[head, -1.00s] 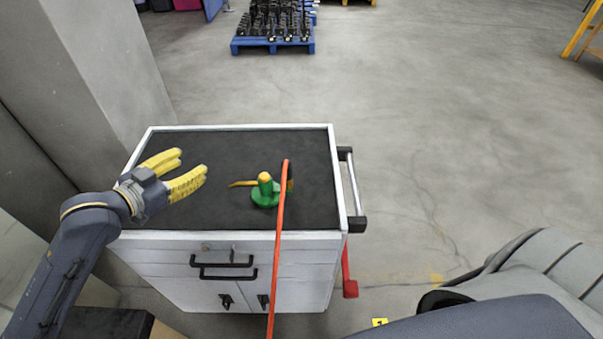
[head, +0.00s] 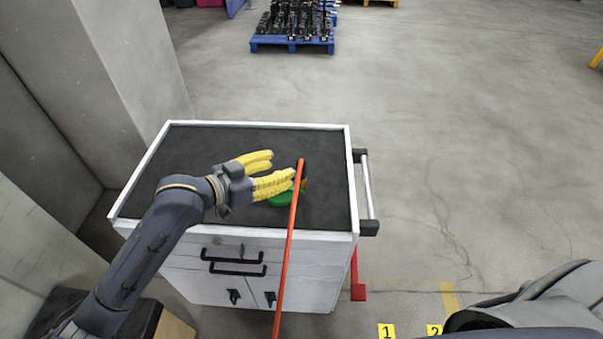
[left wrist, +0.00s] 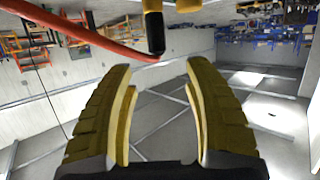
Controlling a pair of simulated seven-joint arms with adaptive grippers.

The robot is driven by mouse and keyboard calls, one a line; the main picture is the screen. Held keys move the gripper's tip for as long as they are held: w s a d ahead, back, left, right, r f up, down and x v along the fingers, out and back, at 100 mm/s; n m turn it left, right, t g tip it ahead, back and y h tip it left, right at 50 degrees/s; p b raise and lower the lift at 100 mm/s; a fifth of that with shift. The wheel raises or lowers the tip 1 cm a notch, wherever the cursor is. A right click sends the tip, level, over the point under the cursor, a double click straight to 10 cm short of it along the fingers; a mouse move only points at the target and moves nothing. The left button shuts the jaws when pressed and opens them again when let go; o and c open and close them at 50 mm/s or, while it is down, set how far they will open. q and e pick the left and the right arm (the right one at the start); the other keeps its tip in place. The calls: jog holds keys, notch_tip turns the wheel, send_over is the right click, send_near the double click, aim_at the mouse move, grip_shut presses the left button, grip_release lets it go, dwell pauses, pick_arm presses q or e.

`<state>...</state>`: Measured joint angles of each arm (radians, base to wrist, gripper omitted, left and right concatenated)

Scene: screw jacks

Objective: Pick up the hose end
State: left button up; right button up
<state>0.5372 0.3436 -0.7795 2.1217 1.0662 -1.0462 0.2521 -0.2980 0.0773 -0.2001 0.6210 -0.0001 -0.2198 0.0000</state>
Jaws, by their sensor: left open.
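The orange-red hose (head: 289,235) runs from below the cart's front edge up to its top end above the cart top. My left gripper (head: 281,167) is open, its yellow fingertips just left of that top end. In the left wrist view the hose (left wrist: 80,32) comes in from the upper left and reaches a black piece with a yellow part (left wrist: 154,32), just beyond the open, empty fingertips (left wrist: 158,66). I cannot tell whether they touch it. A green piece (head: 283,199) on the cart is partly hidden by the gripper. My right gripper is not in view.
The white cart (head: 240,126) has a dark top, mostly clear at the back and left. A side handle (head: 367,190) is at its right. A grey pillar (head: 130,70) stands at the left. A blue pallet (head: 291,44) with black parts is far behind.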

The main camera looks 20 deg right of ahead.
aim_at(297, 163)
pick_arm(q)
jog(key=shift+x, duration=4.1)
jog(key=shift+s+f, duration=0.1)
jog(key=shift+s, duration=0.05)
jog(key=shift+c, duration=0.3)
grip_shut()
